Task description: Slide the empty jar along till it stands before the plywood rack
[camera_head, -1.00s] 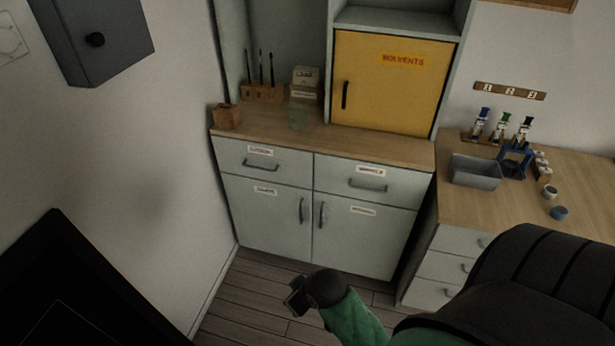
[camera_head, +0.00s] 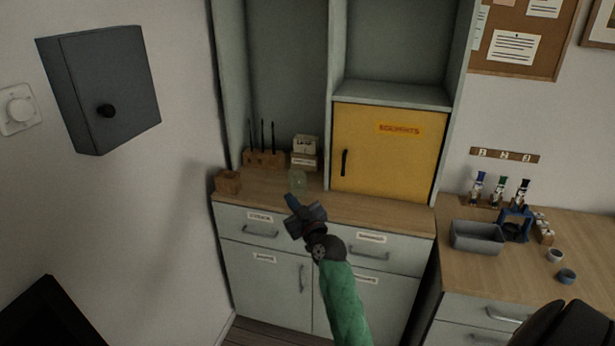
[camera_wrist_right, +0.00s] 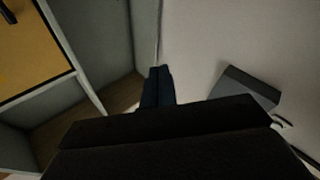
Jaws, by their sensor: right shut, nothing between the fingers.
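The empty jar (camera_head: 297,180) is pale, greenish and see-through. It stands on the wooden cabinet top, in front of a small wooden holder with cream cards (camera_head: 304,157). A wooden rack (camera_head: 264,159) holding 3 thin dark upright tools is to the left of the jar, near the back; I take it for the plywood rack. My right gripper (camera_head: 290,202) is shut and empty, and looks close to the jar from the front; I cannot tell if they touch. In the right wrist view its dark fingers (camera_wrist_right: 158,86) are together; the jar does not show there. My left gripper is not in view.
A small wooden box (camera_head: 228,181) stands at the counter's left end. A grey tray (camera_head: 478,237) lies on the right desk. A grey wall box (camera_head: 102,88) hangs left.

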